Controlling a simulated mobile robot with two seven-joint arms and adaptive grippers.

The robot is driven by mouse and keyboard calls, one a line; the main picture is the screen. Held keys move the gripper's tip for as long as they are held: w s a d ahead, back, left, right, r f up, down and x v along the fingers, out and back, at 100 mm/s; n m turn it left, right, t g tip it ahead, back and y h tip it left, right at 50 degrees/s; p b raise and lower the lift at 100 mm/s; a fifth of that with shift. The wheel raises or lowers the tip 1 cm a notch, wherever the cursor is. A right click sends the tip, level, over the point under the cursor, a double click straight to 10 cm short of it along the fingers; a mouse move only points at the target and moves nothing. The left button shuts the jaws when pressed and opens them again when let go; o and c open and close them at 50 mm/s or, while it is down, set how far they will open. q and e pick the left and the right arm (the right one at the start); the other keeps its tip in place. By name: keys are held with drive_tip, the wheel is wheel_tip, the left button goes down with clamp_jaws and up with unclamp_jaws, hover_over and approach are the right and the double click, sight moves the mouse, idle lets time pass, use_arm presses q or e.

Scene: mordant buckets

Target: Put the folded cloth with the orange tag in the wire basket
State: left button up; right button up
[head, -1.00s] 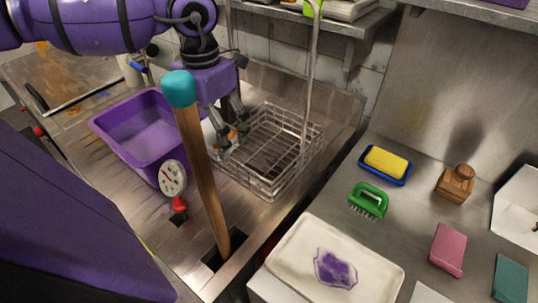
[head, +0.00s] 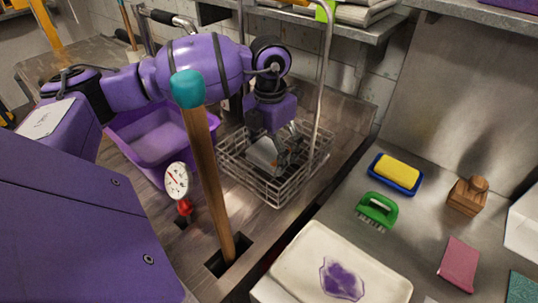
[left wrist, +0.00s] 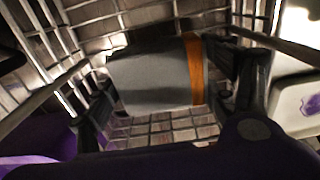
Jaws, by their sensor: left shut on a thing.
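The folded cloth is light grey with an orange tag, an orange band across one end in the left wrist view (left wrist: 155,80); part of it shows in the head view (head: 263,155). My left gripper (head: 277,158) points down within the outline of the wire basket (head: 277,198) and is shut on the cloth, with a finger at each end of it. The basket's mesh floor and walls surround the cloth in the left wrist view (left wrist: 180,132). I cannot tell whether the cloth touches the floor. My right gripper is not in view.
A purple tub (head: 150,135) stands left of the basket. A wooden handle with a teal end (head: 205,165) and a dial gauge (head: 177,181) rise in front. A metal pipe (head: 322,85) runs beside the basket. A white tray (head: 290,275) and brushes lie right.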

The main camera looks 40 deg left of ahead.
sight(269, 150)
use_arm(q)
drive_tip(key=shift+a+f, duration=0.1)
drive_tip(key=shift+f, duration=0.8)
drive_tip(key=shift+f, duration=0.1)
drive_tip(key=o, duration=1.2)
drive_tip(key=shift+f, duration=0.1)
drive_tip(key=shift+r, duration=3.95)
